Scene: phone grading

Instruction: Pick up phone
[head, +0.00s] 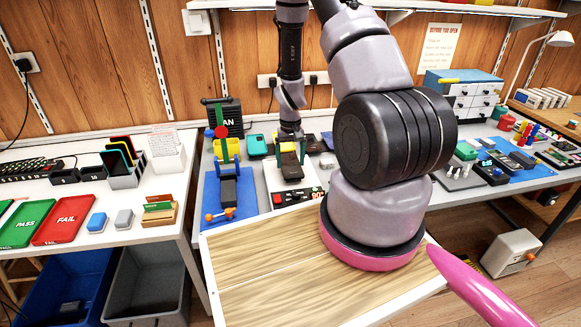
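My gripper (289,138) points down at the back of the middle bench, just above a dark phone (290,168). This phone lies on a white device (282,185) with a red-digit display. The fingers are small and dark here, so I cannot tell whether they are open or touch the phone. Another dark phone (228,191) lies on a blue mat (212,206) to the left, below a green and red stand. More phone-like items lie on the right bench, including a dark one (522,160) on a blue mat.
My arm covers much of the middle bench. The left bench holds a green PASS tray (27,224), a red FAIL tray (67,220) and a rack of coloured cases (122,165). Blue (62,287) and grey (148,287) bins stand below. A shelf runs above the benches.

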